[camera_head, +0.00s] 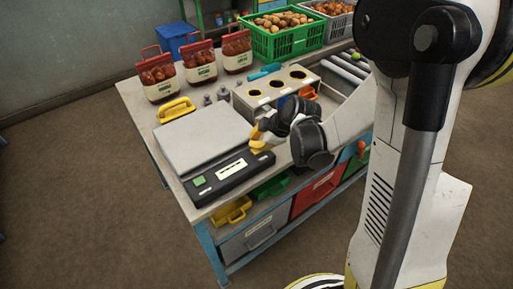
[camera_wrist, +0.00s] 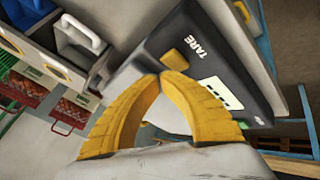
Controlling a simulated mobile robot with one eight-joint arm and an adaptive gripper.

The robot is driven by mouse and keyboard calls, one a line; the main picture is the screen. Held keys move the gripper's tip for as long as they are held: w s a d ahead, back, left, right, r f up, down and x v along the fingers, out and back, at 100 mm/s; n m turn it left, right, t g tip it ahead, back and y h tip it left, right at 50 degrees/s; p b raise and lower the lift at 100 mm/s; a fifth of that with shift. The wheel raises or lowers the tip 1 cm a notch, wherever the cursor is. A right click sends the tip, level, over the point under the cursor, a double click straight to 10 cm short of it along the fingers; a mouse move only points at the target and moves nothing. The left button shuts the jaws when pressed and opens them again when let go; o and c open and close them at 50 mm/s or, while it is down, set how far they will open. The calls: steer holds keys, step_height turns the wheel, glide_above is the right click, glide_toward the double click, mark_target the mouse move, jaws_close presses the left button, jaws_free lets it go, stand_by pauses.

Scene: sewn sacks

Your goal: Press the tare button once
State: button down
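The scale has a grey weighing plate (camera_head: 203,134) and a dark console (camera_head: 217,177) along its front. A green button (camera_head: 199,181) sits at the console's left end, with a white display (camera_head: 233,168) beside it. In the wrist view, the yellow tare button (camera_wrist: 174,60) lies next to the printed word TARE, on the dark console (camera_wrist: 222,50). My gripper (camera_head: 258,136) is at the console's right end, close to this button. Its yellow fingers (camera_wrist: 162,76) meet at the tips and hold nothing. The tips appear just short of the button; contact cannot be told.
A box with round holes (camera_head: 275,89) stands behind my gripper. Small metal weights (camera_head: 222,93), a yellow-handled item (camera_head: 176,109) and several filled sacks (camera_head: 199,62) are behind the scale. A green crate (camera_head: 282,43) stands farther back. Coloured bins (camera_head: 319,188) sit under the bench.

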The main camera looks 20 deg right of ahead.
step_height(320, 180, up, 5)
steer(key=p, duration=0.3)
steer(key=shift+p, duration=0.35)
stand_by(0.8)
steer(key=shift+s+r+m+b, duration=0.3)
steer(key=s+r+m+h+b, duration=0.1)
steer(key=s+r+m+b, duration=0.1)
steer(key=s+m, duration=0.5)
steer(key=s+r+m+h+b, duration=0.2)
steer(key=s+m+b, duration=0.3)
steer(key=s, duration=0.8)
steer(key=shift+s+r+m+t, duration=0.3)
steer(key=shift+r+m, duration=0.35)
steer(key=shift+m, duration=0.35)
